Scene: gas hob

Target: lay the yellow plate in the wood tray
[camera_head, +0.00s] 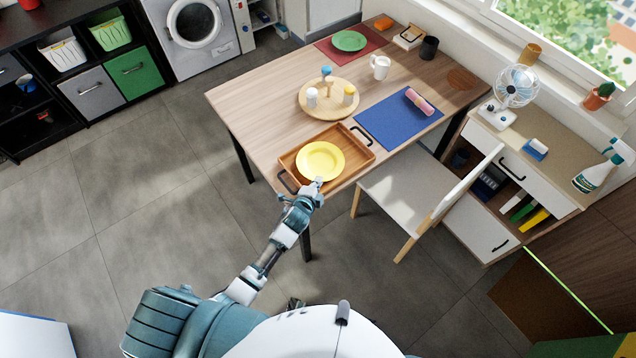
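The yellow plate (320,160) is over the wood tray (365,158), inside its outline, and looks about flat. I cannot tell if its whole underside rests on the tray floor. The tray lies at the near edge of the wooden table, with dark handles at two ends. My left gripper (318,181) is at the plate's near rim, over the tray's near side. It overlaps the rim in the picture; its fingers are too small to tell whether they grip it. My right gripper is not in view.
A round wooden board (327,112) with several small items stands behind the tray. A blue mat (385,127) with a pink roll lies to the right. A white chair (410,190) stands close at the table's near right side. Open floor lies left.

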